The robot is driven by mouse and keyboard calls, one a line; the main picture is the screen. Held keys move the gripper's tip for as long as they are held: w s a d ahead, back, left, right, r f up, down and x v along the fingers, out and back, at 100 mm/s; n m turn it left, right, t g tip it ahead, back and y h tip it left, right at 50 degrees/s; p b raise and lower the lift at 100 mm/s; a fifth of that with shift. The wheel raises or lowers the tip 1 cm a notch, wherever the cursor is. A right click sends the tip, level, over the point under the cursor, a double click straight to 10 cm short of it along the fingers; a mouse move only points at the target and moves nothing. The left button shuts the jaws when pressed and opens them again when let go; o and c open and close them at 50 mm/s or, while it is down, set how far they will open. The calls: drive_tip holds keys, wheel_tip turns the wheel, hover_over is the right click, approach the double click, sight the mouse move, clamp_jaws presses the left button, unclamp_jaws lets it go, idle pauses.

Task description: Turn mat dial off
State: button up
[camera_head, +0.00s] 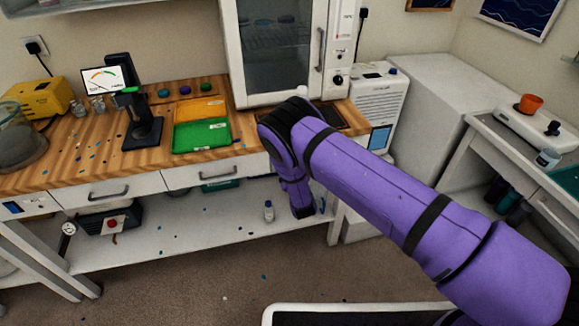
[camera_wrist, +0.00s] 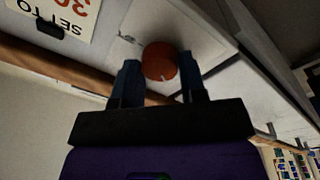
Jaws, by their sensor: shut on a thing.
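The mat dial (camera_wrist: 160,58) is a round red-orange knob on a pale panel in the wrist view, with a small white mark near its lower edge. My gripper (camera_wrist: 159,70) has one dark finger on each side of the knob and is shut on it. The dial's setting cannot be read clearly. In the head view my purple arm reaches to the front of the wooden bench (camera_head: 60,178); the dial is not visible there.
A white label reading "SET TO 30" (camera_wrist: 68,14) shows upside down beside the panel. On the bench are a green tray (camera_head: 202,136), an orange tray (camera_head: 200,108) and a white oven (camera_head: 232,50). A small bottle (camera_head: 268,212) stands on the lower shelf.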

drive_tip(key=n, duration=0.7)
drive_tip(key=shift+y, duration=0.3)
drive_tip(key=shift+d+n, duration=0.1)
drive_tip(key=shift+n, duration=0.3)
drive_tip(key=o, duration=0.9)
drive_tip(key=v, duration=1)
drive_tip(key=shift+s+d, duration=0.2)
drive_tip(key=shift+s, duration=0.15)
